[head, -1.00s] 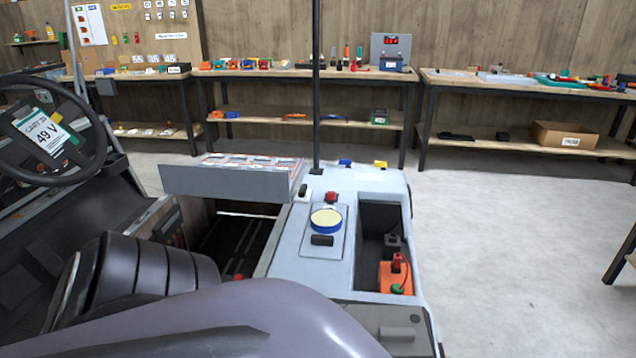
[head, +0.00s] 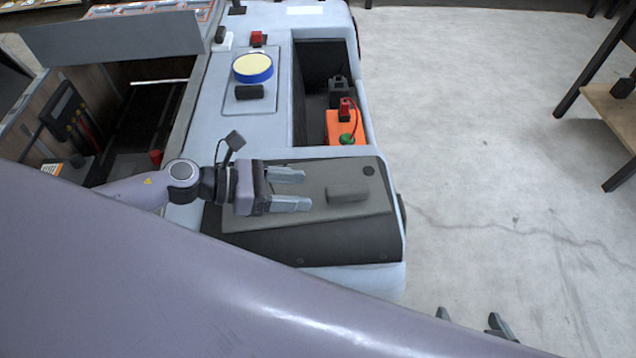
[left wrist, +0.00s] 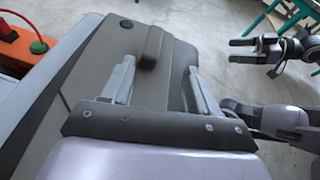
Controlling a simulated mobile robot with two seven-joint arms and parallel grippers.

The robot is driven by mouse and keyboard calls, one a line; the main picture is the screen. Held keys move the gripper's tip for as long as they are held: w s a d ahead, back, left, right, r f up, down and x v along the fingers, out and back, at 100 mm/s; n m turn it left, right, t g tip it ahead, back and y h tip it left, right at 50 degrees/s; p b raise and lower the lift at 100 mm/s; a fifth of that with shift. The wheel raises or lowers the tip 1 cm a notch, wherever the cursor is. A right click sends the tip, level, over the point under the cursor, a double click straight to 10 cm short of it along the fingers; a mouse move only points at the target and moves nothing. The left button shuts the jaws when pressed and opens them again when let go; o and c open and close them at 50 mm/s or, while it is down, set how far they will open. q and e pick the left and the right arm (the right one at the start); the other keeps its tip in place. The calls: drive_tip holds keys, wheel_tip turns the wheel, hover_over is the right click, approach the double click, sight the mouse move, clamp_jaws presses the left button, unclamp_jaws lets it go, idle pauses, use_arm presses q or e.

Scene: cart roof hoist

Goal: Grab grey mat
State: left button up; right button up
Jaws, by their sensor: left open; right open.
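The grey mat (head: 285,212) lies flat on the cart's rear deck, with a raised grey block like a handle (head: 348,193) on it. Both also show in the left wrist view, the mat (left wrist: 125,45) and the block (left wrist: 152,45). My left gripper (head: 306,190) is open just left of the block, over the mat. In the left wrist view its fingers (left wrist: 160,68) point toward the block with nothing between them. Whether they touch the mat is unclear. My right gripper (head: 468,318) is open and empty at the bottom edge, off the cart's right side; the left wrist view shows it too (left wrist: 236,50).
An open bin (head: 368,95) beyond the mat holds an orange box (head: 340,126) with a red plug. A yellow-topped blue round button (head: 252,68) sits on the deck. A workbench (head: 610,110) stands at right. The floor between is clear.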

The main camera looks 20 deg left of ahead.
sight(325, 192)
use_arm(q)
drive_tip(key=shift+w+a+f+m, duration=0.15)
drive_tip(key=shift+a+f+m, duration=0.25)
drive_tip(key=shift+a+m, duration=0.25)
drive_tip(key=shift+w+d+f+m+g+y, duration=0.1)
drive_tip(key=shift+d+m+g+y, duration=0.05)
drive_tip(key=shift+m+g+y, duration=0.15)
drive_tip(key=shift+x, duration=3.3)
drive_tip(key=shift+w, duration=0.2)
clamp_jaws()
